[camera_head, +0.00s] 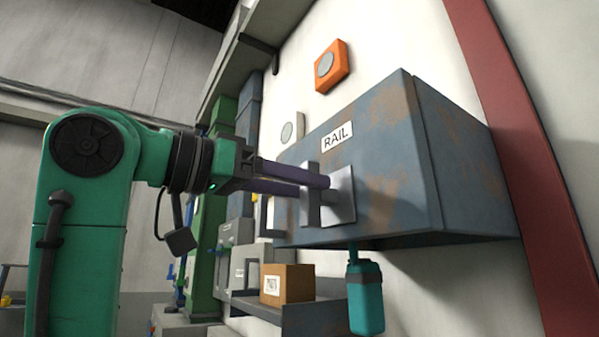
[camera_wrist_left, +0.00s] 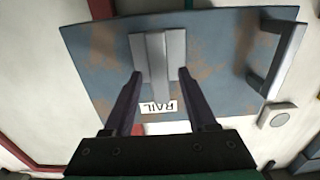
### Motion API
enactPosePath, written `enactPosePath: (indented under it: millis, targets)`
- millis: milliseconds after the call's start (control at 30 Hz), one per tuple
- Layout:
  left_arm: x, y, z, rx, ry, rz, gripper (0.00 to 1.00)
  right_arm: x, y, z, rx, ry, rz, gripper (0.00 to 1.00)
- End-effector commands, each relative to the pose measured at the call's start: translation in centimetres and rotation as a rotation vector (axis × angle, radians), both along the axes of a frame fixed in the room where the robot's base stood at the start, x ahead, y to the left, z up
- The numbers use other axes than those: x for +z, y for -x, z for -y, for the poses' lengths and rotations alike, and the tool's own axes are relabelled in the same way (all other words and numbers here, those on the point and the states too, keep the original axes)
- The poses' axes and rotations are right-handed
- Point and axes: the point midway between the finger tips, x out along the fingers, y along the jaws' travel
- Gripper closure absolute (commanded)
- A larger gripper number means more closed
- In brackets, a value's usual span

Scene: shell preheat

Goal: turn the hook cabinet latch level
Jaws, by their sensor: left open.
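The blue-grey, rust-patched cabinet (camera_head: 385,150) on the wall carries a label reading RAIL (camera_head: 337,136); I see no label reading hook. Its latch (camera_head: 311,213) is a grey bar standing off a square plate, and it looks upright, not level. The left wrist view shows the latch (camera_wrist_left: 157,58) lengthwise between my fingers, with the label upside down. My left gripper (camera_head: 314,186) is open, one dark purple finger on each side of the bar. A gap shows on both sides in the wrist view; contact cannot be told. My right gripper is out of view.
A dark pull handle (camera_wrist_left: 277,62) stands out beside the latch on the same cabinet face. Below hang a teal padlock-like block (camera_head: 366,297) and a shelf (camera_head: 310,315) with a brown box (camera_head: 287,284). An orange wall box (camera_head: 331,67) is above.

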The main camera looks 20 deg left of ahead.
Motion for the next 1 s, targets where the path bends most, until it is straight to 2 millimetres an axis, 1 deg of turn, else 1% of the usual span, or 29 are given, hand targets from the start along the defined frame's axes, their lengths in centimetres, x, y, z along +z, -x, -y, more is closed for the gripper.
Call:
enactPosePath:
  millis: [233,267,300,367,400,767,1000]
  targets:
    - [-0.09,-0.25,0.22,0.000,0.000,0.000,0.43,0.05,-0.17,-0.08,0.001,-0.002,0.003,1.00]
    - [-0.09,-0.23,0.22,0.000,0.000,0.000,0.46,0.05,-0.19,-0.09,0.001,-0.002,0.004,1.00]
    - [-0.09,-0.23,0.22,0.000,0.000,0.000,0.62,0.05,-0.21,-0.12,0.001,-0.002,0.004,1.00]
    - [-0.08,-0.23,0.21,0.000,0.000,0.000,0.85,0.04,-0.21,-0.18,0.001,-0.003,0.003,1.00]
    - [-0.08,-0.22,0.21,0.000,0.000,0.000,1.00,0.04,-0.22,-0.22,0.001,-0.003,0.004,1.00]
    - [-0.10,-0.20,0.19,-0.001,0.018,-0.015,1.00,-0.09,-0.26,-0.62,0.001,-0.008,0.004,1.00]
    - [-0.15,-0.25,0.15,-0.002,0.099,-0.082,1.00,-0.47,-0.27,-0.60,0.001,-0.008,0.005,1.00]
